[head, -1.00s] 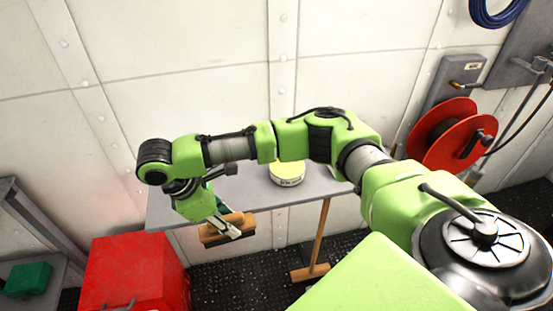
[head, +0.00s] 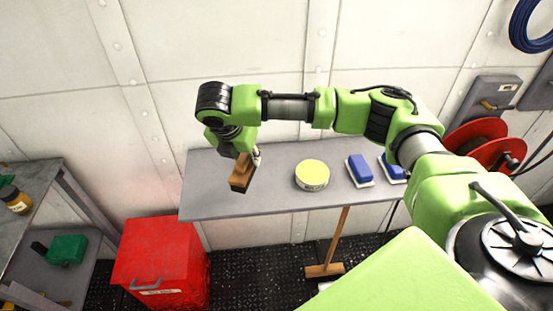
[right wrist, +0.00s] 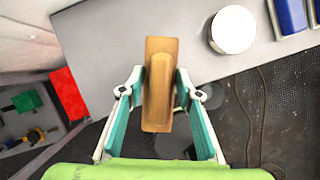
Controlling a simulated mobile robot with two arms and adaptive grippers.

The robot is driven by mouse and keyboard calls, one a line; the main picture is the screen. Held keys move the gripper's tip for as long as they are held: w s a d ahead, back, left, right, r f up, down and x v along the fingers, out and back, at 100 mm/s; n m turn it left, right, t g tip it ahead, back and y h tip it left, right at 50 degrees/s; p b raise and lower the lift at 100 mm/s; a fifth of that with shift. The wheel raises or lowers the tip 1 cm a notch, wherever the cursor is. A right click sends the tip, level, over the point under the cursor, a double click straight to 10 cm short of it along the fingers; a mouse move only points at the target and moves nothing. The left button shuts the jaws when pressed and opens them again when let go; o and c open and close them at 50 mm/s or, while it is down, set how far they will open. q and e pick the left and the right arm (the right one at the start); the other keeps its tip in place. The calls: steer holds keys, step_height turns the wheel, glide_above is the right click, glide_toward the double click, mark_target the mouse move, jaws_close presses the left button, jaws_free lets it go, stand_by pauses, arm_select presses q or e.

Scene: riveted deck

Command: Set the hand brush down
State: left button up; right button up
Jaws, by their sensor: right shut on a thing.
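The hand brush (head: 241,178) has a wooden back and shows dark at its lower end. My right gripper (head: 250,160) is shut on it, over the left part of the grey table (head: 270,203) in the head view. In the right wrist view the brush (right wrist: 159,85) sits upright in the picture between the two fingers of the gripper (right wrist: 160,90). The table (right wrist: 125,85) lies beyond it. I cannot tell whether the brush touches the tabletop. My left gripper is not in view.
A round yellow-lidded tin (head: 312,175) and two blue-and-white brushes or blocks (head: 359,170) (head: 392,168) stand right of the brush. A red box (head: 160,262) is on the floor at left. A shelf unit (head: 75,195) stands far left. The tabletop between brush and tin is clear.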

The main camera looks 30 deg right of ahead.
steer(key=d, duration=0.1)
steer(key=w+d+f, duration=0.1)
steer(key=d, duration=0.1)
steer(key=d+p, duration=0.1)
steer(key=shift+w+d+f, duration=0.15)
steer(key=shift+d+f, duration=0.15)
steer(key=shift+f, duration=0.05)
steer(key=x, duration=0.3)
steer(key=p+x, duration=0.1)
steer(key=x, duration=0.2)
steer(key=s+d+x, duration=0.1)
steer(key=x, duration=0.2)
steer(key=shift+d+f+p, duration=0.15)
steer(key=shift+d+p, duration=0.05)
steer(key=shift+p, duration=0.15)
steer(key=shift+w+f, duration=0.1)
steer(key=shift+f, duration=0.15)
steer(key=shift+f, duration=0.1)
steer(key=o, duration=1.1)
steer(key=shift+o, duration=0.2)
